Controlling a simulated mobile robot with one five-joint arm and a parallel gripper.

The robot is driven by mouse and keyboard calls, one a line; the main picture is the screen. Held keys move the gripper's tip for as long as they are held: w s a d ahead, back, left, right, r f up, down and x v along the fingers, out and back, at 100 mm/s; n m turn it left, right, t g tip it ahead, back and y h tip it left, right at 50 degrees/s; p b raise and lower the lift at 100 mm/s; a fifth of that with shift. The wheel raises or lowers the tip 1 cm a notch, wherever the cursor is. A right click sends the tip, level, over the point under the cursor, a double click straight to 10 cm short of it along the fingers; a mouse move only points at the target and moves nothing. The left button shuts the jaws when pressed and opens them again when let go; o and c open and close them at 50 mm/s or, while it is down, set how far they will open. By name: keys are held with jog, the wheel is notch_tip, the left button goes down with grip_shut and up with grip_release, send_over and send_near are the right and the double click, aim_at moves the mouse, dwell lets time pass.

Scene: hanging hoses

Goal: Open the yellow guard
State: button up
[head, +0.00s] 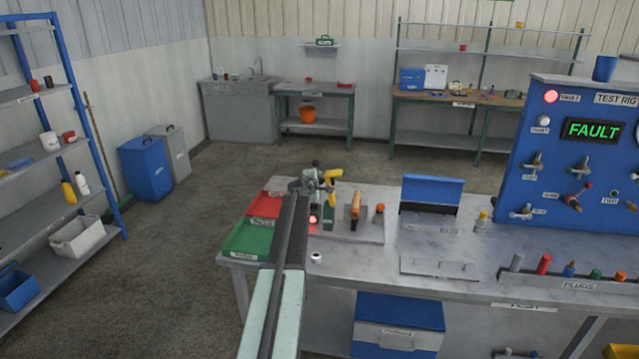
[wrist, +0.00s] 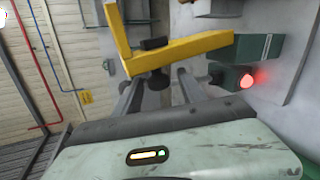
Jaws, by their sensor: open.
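The yellow guard (wrist: 185,52) shows in the wrist view as an angled bar with a long arm and a shorter arm rising at the left. A dark knob (wrist: 157,82) sits just below the long arm. My gripper (wrist: 158,88) is open, with one finger on each side of the knob and the fingertips close to the bar; I cannot tell whether they touch. In the head view the yellow guard (head: 332,174) shows at the workbench's left part, beside my gripper (head: 312,180), which partly hides the fixture below.
A red light (wrist: 246,81) glows on a green box right of my fingers. On the workbench (head: 375,265) stand red (head: 264,204) and green (head: 248,238) trays at left, and an orange-handled tool (head: 355,207). The blue test rig (head: 590,110) reads FAULT.

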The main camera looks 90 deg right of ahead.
jog(key=p+v, duration=0.3)
jog(key=v, duration=0.4)
jog(key=shift+a+r, duration=0.2)
jog(key=shift+a, duration=0.15)
jog(key=shift+w, duration=0.2)
